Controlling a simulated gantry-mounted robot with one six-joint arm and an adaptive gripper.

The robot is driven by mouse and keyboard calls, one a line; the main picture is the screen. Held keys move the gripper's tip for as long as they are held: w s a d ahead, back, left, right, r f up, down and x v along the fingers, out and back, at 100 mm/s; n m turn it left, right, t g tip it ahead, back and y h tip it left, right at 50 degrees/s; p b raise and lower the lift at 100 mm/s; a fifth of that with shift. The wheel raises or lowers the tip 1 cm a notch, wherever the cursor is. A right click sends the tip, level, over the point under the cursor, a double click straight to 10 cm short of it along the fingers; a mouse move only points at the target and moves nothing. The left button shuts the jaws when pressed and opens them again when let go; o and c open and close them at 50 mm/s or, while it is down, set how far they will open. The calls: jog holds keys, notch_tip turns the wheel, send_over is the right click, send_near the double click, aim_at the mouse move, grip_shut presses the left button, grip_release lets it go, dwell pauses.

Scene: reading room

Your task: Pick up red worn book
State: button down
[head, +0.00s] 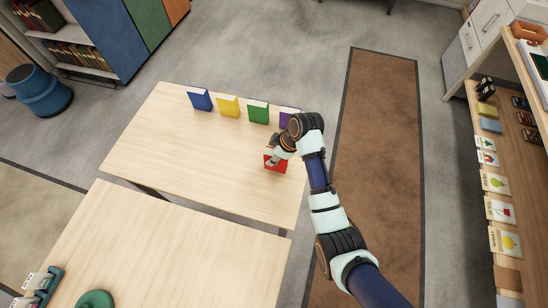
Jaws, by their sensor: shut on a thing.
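The red book (281,168) is near the right side of the far wooden table (190,150). My gripper (273,162) is over it and shut on its upper part. The wrist hides part of the book and most of the fingers. I cannot tell whether the book touches the table, and wear on it is too small to make out.
A blue book (200,101), a yellow book (228,106), a green book (258,113) and a purple book (287,114) stand in a row along the table's back edge. My wrist partly covers the purple one. The table's left and front are clear.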

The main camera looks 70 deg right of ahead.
notch_tip(320, 180, up, 18)
jog(key=p, duration=0.5)
